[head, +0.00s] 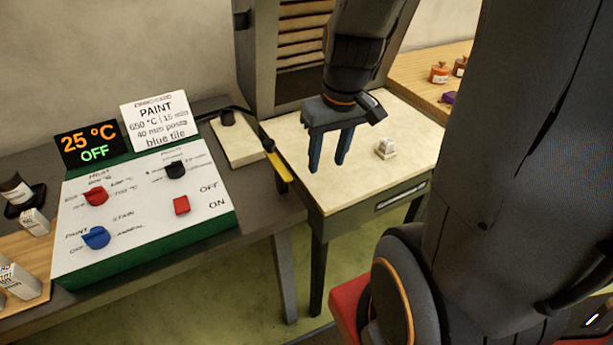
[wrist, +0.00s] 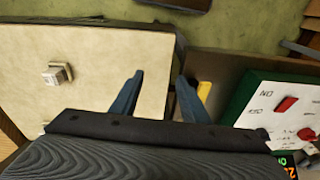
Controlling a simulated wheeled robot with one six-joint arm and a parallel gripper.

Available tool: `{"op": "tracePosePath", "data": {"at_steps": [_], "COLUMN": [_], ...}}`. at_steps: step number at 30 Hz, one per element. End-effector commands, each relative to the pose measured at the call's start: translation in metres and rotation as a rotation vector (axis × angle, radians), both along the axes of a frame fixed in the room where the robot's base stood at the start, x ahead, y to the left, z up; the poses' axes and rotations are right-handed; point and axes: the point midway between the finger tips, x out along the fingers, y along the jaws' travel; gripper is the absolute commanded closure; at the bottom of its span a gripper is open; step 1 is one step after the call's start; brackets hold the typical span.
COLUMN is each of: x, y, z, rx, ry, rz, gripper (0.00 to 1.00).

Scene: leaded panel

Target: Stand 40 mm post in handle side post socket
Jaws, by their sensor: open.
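A small pale block (head: 386,149) stands on the cream top of the small table (head: 415,125). In the wrist view it (wrist: 57,74) has a square shape with a smaller raised piece; I cannot tell whether it is a socket, a post or both. A second small pale piece (wrist: 43,129) shows partly near the wrist view's lower left. My gripper (head: 327,167) is open over the left part of the cream top, left of the block. Its two blue fingers (wrist: 160,76) point down with nothing between them. I cannot make out a labelled 40 mm post.
A control panel (head: 135,225) with knobs stands at left, beside a display (head: 90,145) reading 25 °C OFF and a PAINT sign (head: 155,121). A yellow-ended handle (head: 277,167) lies at the table's left edge. Labelled white blocks (head: 18,281) are at far left. A slatted cabinet (head: 262,60) stands behind.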

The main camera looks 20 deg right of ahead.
Motion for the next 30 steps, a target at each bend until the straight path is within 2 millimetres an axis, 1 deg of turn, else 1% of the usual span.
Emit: {"op": "tracePosePath", "data": {"at_steps": [1,3,6,9,14,30], "x": [-0.006,-0.013,-0.021,-0.026,-0.029,-0.029], "y": [0.018,0.034,0.05,0.06,0.064,0.064], "z": [-0.003,-0.006,-0.01,-0.012,-0.013,-0.013], "rx": [-0.009,-0.021,-0.034,-0.042,-0.048,-0.046], "ry": [0.012,0.024,0.034,0.04,0.042,0.042], "rz": [0.01,0.003,-0.007,-0.013,-0.019,-0.021], "gripper": [0.58,0.58,0.58,0.58,0.58,0.58]}}
